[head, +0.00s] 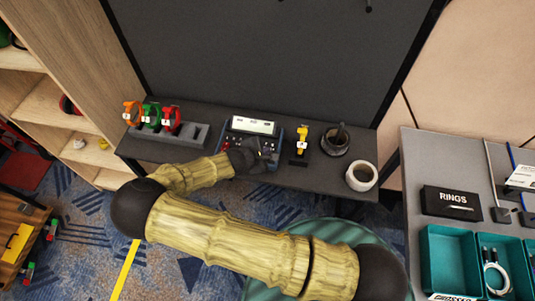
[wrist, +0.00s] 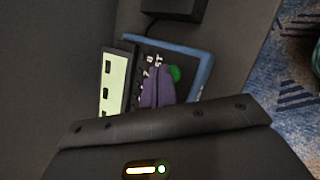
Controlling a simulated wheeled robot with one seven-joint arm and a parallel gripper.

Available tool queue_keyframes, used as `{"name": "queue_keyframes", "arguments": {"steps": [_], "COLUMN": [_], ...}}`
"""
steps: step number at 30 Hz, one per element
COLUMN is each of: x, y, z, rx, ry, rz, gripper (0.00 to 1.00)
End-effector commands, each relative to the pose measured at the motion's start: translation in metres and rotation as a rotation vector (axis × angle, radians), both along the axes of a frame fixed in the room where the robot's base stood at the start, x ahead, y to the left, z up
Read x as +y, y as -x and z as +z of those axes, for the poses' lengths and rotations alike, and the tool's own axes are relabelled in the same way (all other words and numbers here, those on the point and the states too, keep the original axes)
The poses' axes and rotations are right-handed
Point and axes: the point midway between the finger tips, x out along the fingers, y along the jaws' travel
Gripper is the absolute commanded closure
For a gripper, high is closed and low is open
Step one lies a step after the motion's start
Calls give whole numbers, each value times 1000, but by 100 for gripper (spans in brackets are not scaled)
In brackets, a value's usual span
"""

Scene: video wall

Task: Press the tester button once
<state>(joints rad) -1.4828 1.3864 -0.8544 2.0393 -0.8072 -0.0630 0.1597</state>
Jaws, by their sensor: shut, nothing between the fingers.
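The tester (head: 279,146) is a blue-edged box with a pale display (head: 254,126), on the dark shelf below the wall panel. It also shows in the wrist view (wrist: 203,68), its display at left. A round green button (wrist: 174,73) shows there beside my fingertips, partly covered by them; I cannot tell whether they touch it. My gripper (head: 262,158) is over the tester's front part in the head view. In the wrist view my gripper's purplish fingers (wrist: 155,75) are together and empty, pointing at the tester's face. The button is not clear in the head view.
A grey rack (head: 190,134) with orange, green and red tagged loops stands left of the tester. A yellow tagged item (head: 302,139), a dark cup (head: 335,144) and a white roll (head: 361,176) stand to the right. A side table (head: 425,165) holds teal bins.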

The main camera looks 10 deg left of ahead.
Motion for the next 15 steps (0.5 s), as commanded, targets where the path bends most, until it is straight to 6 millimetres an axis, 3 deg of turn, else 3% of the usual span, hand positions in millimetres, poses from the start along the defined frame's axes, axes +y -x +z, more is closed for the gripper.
{"name": "queue_keyframes", "arguments": {"steps": [15], "x": [0], "y": [0], "z": [-6], "rx": [0], "ry": [1], "rz": [1], "gripper": [100]}}
